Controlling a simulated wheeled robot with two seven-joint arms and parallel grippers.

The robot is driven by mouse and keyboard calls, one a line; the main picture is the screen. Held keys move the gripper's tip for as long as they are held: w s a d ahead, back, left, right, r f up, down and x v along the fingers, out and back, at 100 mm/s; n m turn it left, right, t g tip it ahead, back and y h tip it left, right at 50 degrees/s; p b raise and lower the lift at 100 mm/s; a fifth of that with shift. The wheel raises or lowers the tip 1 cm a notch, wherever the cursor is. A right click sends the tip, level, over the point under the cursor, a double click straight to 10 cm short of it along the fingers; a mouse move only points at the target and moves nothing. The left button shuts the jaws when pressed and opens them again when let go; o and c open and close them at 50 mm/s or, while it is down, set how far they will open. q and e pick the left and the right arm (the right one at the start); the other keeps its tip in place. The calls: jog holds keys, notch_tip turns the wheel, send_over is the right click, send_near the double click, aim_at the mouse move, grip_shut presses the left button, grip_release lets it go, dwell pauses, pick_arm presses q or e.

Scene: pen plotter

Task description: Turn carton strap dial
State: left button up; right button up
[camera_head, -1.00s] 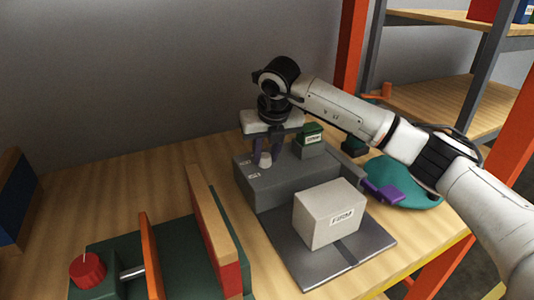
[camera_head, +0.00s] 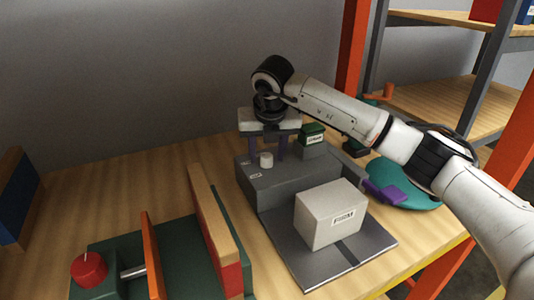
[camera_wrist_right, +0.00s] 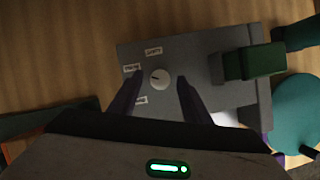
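The small white dial (camera_head: 266,160) stands on top of the grey strapping machine (camera_head: 290,184). In the right wrist view the dial (camera_wrist_right: 160,79) has a short dark mark pointing left, toward one of several small white labels (camera_wrist_right: 132,68) whose text is hard to read. My right gripper (camera_head: 268,151) points down with its purple fingers open. They appear behind and above the dial in the head view, without gripping it. A white carton (camera_head: 330,214) labelled FIRM sits on the dark plate before the machine. My left gripper is not in view.
A green block (camera_head: 312,134) stands on the machine's back right. A teal round piece with a purple block (camera_head: 384,190) is to the right. A green fixture with a red knob (camera_head: 88,270) and upright boards is at front left. Bare table lies left of the machine.

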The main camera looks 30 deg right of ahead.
jog(key=v, duration=1)
jog(key=shift+r, duration=0.1)
dwell(0.5)
